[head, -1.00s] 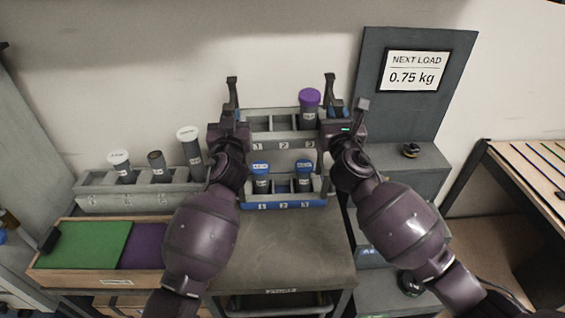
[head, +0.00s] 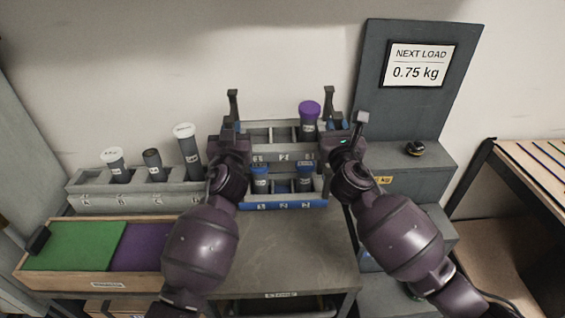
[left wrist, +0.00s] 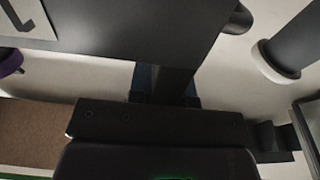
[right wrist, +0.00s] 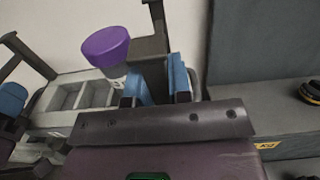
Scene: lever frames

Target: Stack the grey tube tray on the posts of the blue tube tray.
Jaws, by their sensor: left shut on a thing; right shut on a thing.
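The grey tube tray (head: 283,154) hangs level between my two grippers, with a purple-capped tube (head: 308,114) in its right compartment. My left gripper (head: 230,128) is shut on its left end, and my right gripper (head: 334,121) is shut on its right end. The right wrist view also shows the grey tray (right wrist: 62,118) and the blue finger pads. The blue tube tray (head: 285,204) stands on the bench directly below, holding two blue-capped tubes. The grey tray's bottom is just above their caps, with a small gap. The blue tray's posts are mostly hidden by my grippers.
A grey rack (head: 140,200) with several tubes stands at the left. In front of it is a wooden tray (head: 110,278) with green and purple sections. A grey stand with a "0.75 kg" sign (head: 418,64) is at the right. The bench front (head: 285,250) is clear.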

